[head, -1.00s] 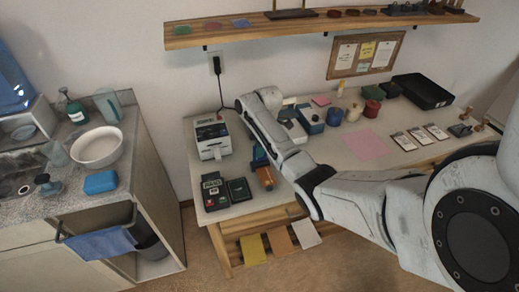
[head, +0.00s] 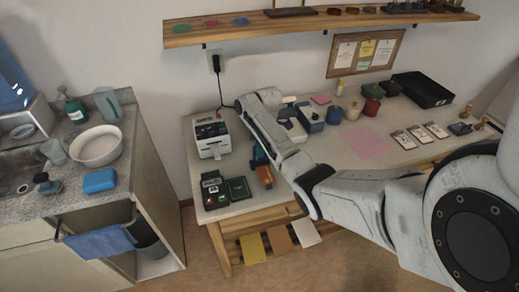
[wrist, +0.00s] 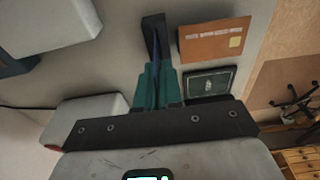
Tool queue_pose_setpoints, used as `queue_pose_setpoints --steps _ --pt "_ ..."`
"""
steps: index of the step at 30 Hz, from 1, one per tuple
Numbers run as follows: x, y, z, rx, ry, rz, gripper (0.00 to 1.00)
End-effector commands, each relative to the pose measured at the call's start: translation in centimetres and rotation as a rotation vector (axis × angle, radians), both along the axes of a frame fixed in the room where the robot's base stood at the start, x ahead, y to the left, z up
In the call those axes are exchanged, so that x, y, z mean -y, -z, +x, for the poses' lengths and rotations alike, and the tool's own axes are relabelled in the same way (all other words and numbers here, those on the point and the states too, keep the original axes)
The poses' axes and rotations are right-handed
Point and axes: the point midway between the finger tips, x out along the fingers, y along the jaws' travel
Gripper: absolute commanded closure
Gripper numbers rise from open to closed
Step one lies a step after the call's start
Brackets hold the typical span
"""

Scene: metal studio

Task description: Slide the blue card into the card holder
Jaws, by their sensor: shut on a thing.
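My gripper (wrist: 158,85) shows in the wrist view, with its teal fingers shut on the blue card. The blue card (wrist: 156,58) is seen nearly edge-on and points away from the fingers. A dark upright block, seemingly the card holder (wrist: 153,24), stands just beyond and around the card's far end. I cannot tell how deep the card sits in it.
An orange card (wrist: 214,40) lies right of the holder, with a dark framed pad (wrist: 209,83) near it. A white machine (head: 211,138) and a card terminal (head: 213,190) stand on the table's left part. A pink sheet (head: 365,146) lies farther right.

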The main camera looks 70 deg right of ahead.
Motion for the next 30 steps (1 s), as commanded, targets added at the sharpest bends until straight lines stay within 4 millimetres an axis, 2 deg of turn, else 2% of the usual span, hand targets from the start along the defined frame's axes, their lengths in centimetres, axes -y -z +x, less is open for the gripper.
queue_pose_setpoints --steps 30 --pt "0.0 1.9 0.0 -0.001 -0.001 0.001 1.0"
